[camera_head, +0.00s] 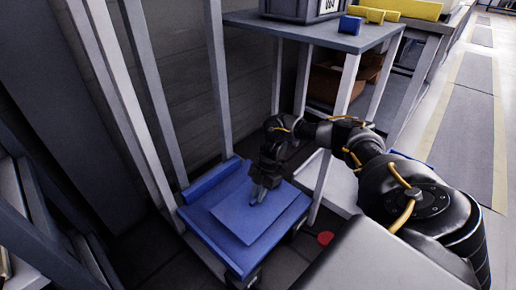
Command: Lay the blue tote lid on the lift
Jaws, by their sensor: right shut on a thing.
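The tote lid (262,217) is a flat, thin, lighter blue sheet low in the middle of the head view. It is over the blue lift platform (203,230), turned a little against the platform's edges. I cannot tell whether the lid rests fully on the platform or is slightly above it. My right gripper (258,194) reaches down from above and is shut on the lid near its far left side. The fingertips hide a small part of the lid. My left gripper is not in view.
Grey upright posts (157,110) stand close around the lift. A blue-topped table (318,32) at the back holds a grey tote (297,7) and small blue and yellow blocks. A red round thing (325,238) is on the floor right of the lift. A walkway (457,115) is clear at right.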

